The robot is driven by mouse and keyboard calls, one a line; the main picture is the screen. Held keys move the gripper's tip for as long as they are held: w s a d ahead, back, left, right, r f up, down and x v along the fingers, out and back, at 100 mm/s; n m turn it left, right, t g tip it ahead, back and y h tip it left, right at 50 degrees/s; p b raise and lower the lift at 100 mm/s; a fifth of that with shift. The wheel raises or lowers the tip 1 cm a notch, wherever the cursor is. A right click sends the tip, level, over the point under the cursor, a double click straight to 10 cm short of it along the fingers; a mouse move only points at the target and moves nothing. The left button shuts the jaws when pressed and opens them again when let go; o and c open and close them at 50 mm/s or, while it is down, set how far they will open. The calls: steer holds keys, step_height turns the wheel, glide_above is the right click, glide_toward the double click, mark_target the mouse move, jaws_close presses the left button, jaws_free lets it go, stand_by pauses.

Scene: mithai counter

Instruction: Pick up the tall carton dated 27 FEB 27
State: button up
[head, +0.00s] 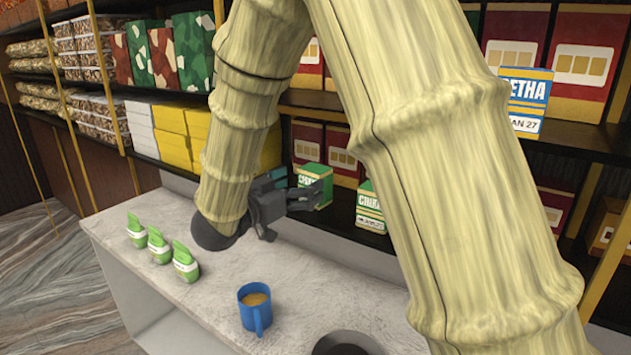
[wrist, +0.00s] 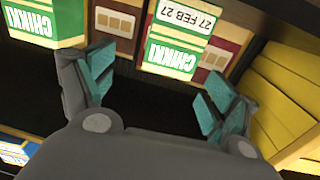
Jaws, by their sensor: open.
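A green and white CHIKKI carton (wrist: 182,42) with the label 27 FEB 27 shows upside down in the wrist view, ahead of my open gripper (wrist: 160,88) and between the lines of its fingers. Nothing is between the fingers. In the head view a green carton (head: 314,178), apparently the same one, stands on the shelf just beyond my gripper (head: 298,192), its lower part partly covered by a finger. A second CHIKKI carton (head: 370,207) stands to its right, partly behind my arm; it also shows at left in the wrist view (wrist: 45,22).
Yellow boxes (head: 172,120) stand left of the cartons. Dark red boxes (head: 342,152) stand behind. A blue PETHA carton (head: 526,100) is on the upper shelf. The counter (head: 215,310) in front holds green pouches (head: 159,246) and a blue mug (head: 255,310).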

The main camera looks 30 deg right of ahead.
mark_target(310, 178)
steer(key=w+d, duration=0.1)
steer(key=w+d+f, duration=0.1)
steer(key=w, duration=0.1)
steer(key=shift+w+f, duration=0.15)
steer(key=shift+f, duration=0.05)
steer(key=shift+w+d+p, duration=0.15)
steer(key=shift+w+p, duration=0.15)
steer(key=shift+p, duration=0.15)
steer(key=shift+s+d+r+p, duration=0.15)
steer(key=shift+d+p, duration=0.15)
steer(key=shift+s+d+r+p, duration=0.25)
steer(key=shift+s+d+p, duration=0.15)
steer(key=shift+d, duration=0.1)
steer(key=shift+s+d+r+p, duration=0.2)
steer(key=shift+s+d+p, duration=0.15)
steer(key=shift+d, duration=0.15)
steer(key=shift+w+d+f+p, duration=0.15)
steer(key=shift+w+d+f, duration=0.15)
steer(key=shift+w+d, duration=0.25)
steer(key=shift+w+d+f+p, duration=0.15)
steer(key=shift+w+d+f, duration=0.15)
steer(key=shift+w+d, duration=0.2)
steer(key=shift+s+r, duration=0.15)
steer(key=shift+s, duration=0.15)
steer(key=shift+s+a+r, duration=0.1)
steer(key=shift+s+r, duration=0.05)
steer(key=shift+s, duration=0.05)
steer(key=c, duration=0.3)
steer(key=shift+w, duration=0.1)
steer(key=c, duration=1)
